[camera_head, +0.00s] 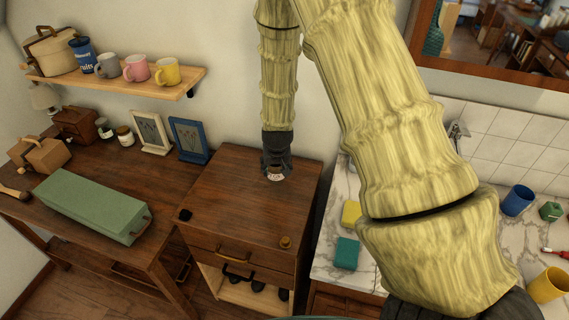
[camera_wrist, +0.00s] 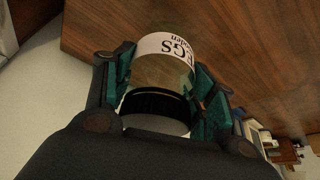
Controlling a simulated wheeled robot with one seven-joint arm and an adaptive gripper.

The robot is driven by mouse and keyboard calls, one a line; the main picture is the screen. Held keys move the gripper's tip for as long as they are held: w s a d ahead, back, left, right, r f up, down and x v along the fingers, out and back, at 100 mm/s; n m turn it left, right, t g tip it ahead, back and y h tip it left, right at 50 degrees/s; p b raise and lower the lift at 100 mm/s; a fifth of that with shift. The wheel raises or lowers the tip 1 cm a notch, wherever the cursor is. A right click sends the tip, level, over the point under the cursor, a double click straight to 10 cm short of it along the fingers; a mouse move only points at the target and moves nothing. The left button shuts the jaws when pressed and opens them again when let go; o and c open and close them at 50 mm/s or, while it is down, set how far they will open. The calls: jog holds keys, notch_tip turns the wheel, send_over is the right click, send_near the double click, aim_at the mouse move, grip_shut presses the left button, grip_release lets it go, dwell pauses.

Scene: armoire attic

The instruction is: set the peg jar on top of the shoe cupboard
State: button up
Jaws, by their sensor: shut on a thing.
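The peg jar (camera_wrist: 163,68) has a white label with "EGS" and "wooden" legible, and a dark lid; it sits between the two fingers in the wrist view. My gripper (camera_wrist: 160,84) is shut on it. In the head view, my gripper (camera_head: 276,165) points down over the back right of the shoe cupboard (camera_head: 235,203), near the wall, with the jar's pale label (camera_head: 276,175) showing below it. The jar looks at or very near the wooden top; I cannot tell whether it touches. The cupboard's open lower shelf holds dark shoes (camera_head: 257,285).
A blue picture frame (camera_head: 190,140) stands on the left desk. The cupboard top's middle is clear.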

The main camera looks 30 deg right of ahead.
jog(key=d, duration=0.1)
jog(key=w+d+p, duration=0.1)
jog(key=d, duration=0.2)
jog(key=shift+w+d+f, duration=0.2)
jog(key=shift+d+f, duration=0.1)
jog(key=shift+d, duration=0.1)
jog(key=shift+s+f+p, duration=0.1)
jog(key=shift+f+p, duration=0.35)
jog(key=shift+p, duration=0.15)
jog(key=shift+f+p, duration=0.5)
jog(key=shift+f, duration=0.75)
jog(key=shift+f, duration=0.1)
jog(key=o, duration=1.1)
jog(key=shift+r, duration=0.2)
jog(key=shift+b+v, duration=2.15)
jog(key=shift+v, duration=3.75)
jog(key=shift+a, duration=0.1)
